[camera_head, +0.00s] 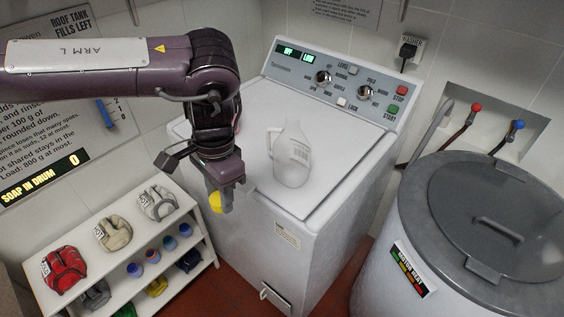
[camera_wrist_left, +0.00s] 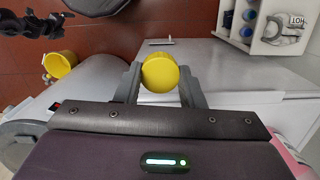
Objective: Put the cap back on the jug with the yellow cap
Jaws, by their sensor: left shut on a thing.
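A yellow cap (camera_wrist_left: 160,73) is held between the fingers of my left gripper (camera_wrist_left: 160,85), which is shut on it. In the head view the left gripper (camera_head: 217,196) hangs in front of the washer's front left edge, with the yellow cap (camera_head: 215,202) at its tip. A whitish translucent jug (camera_head: 292,160) with a handle and a printed label stands upright on the washer lid, to the right of the gripper and apart from it. No cap shows on its neck. My right gripper is not seen.
The white washer (camera_head: 330,185) has a rear control panel. A low shelf (camera_head: 150,225) with bags and small jars stands at left, and a grey drum (camera_head: 420,230) at right. A yellow container (camera_wrist_left: 60,65) shows in the wrist view.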

